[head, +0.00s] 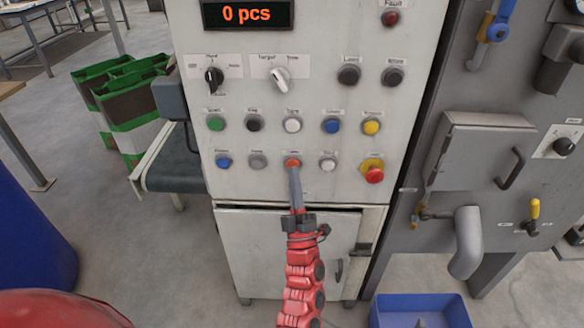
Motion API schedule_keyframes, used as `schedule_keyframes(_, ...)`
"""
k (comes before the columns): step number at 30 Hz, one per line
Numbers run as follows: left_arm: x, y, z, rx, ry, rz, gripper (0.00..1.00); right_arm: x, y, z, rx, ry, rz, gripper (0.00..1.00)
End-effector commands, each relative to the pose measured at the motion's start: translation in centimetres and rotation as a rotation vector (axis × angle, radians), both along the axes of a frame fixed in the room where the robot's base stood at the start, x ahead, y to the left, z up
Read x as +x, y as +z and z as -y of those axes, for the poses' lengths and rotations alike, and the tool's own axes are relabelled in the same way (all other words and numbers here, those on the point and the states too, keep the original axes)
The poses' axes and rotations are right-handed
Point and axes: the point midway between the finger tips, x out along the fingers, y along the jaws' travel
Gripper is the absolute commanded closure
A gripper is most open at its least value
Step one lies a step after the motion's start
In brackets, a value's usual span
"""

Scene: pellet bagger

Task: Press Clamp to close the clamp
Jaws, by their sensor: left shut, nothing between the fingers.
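The light grey control panel (310,90) faces me with rows of coloured push buttons. Their small labels are too blurred for me to tell surely which one reads Clamp. My left gripper (293,172) is shut and empty, pointing up at the panel. Its tip is at the orange button (292,162) in the lower row and overlaps its lower edge; I cannot tell whether it touches or presses it. A blue button (332,126) and a yellow button (372,127) sit above and to the right of the tip. My right gripper is not in view.
A red emergency stop (374,175) sits to the right of the tip. The display (248,14) reads 0 pcs. Two selector knobs are above the buttons. A grey machine with a pipe (467,245) stands at right, a blue bin (420,311) below.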

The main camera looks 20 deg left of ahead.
Motion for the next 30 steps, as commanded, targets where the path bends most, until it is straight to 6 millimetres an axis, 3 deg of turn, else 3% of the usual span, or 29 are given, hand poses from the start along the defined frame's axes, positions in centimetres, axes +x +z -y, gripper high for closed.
schedule_keyframes(30, 0.78, -0.03, -0.21, 0.0, 0.0, -0.001, 1.0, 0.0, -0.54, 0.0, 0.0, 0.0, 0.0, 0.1)
